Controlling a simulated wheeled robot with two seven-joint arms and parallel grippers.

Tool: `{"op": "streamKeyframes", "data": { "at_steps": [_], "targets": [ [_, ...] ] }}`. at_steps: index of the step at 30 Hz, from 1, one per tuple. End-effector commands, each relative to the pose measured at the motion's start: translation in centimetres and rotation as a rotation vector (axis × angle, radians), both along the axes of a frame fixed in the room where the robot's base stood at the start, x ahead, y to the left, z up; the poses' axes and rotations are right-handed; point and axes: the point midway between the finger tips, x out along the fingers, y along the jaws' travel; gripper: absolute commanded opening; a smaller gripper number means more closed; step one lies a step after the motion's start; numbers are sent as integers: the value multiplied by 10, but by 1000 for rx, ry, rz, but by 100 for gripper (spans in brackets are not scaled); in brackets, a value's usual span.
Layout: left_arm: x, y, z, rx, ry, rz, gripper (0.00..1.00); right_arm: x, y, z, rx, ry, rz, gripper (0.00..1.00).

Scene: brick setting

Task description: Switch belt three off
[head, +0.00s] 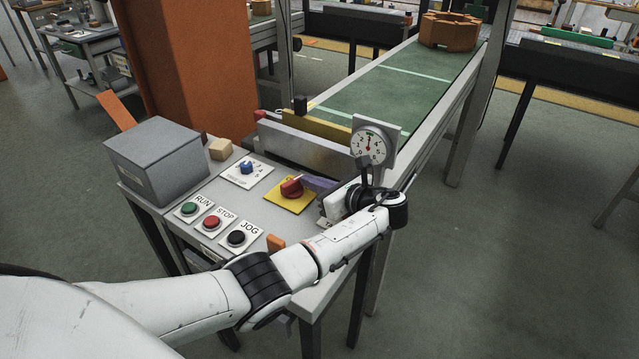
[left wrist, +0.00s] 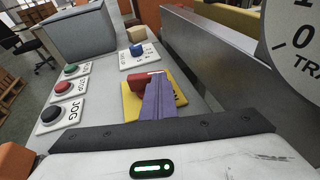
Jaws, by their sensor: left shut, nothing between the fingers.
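A red rotary switch (head: 291,187) sits on a yellow plate (head: 280,201) on the grey control table (head: 282,228). The switch also shows in the left wrist view (left wrist: 143,80), on its yellow plate (left wrist: 130,101). My left gripper (head: 318,183) is shut and empty, its purple fingers just right of the red switch. In the left wrist view, the closed fingers (left wrist: 155,100) reach toward the switch and hide part of it and the plate. I cannot tell whether they touch it. My right gripper is out of view.
RUN (head: 189,209), STOP (head: 212,222) and JOG (head: 237,238) buttons line the table's left front. A blue knob (head: 247,168), a grey box (head: 156,159) and a wooden block (head: 221,149) stand behind. A dial gauge (head: 368,145) rises beside my wrist. A green belt (head: 385,95) carries an orange ring-shaped part (head: 449,32).

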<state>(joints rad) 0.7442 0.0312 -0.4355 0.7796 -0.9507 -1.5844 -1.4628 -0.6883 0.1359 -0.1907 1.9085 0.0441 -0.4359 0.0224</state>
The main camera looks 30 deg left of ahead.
Motion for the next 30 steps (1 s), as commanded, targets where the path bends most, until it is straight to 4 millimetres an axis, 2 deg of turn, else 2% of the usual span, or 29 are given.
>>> {"op": "streamKeyframes", "data": {
  "at_steps": [30],
  "targets": [
    [15, 11, 0, -1, 0, 2, 0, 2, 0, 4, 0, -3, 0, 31]
  ]
}}
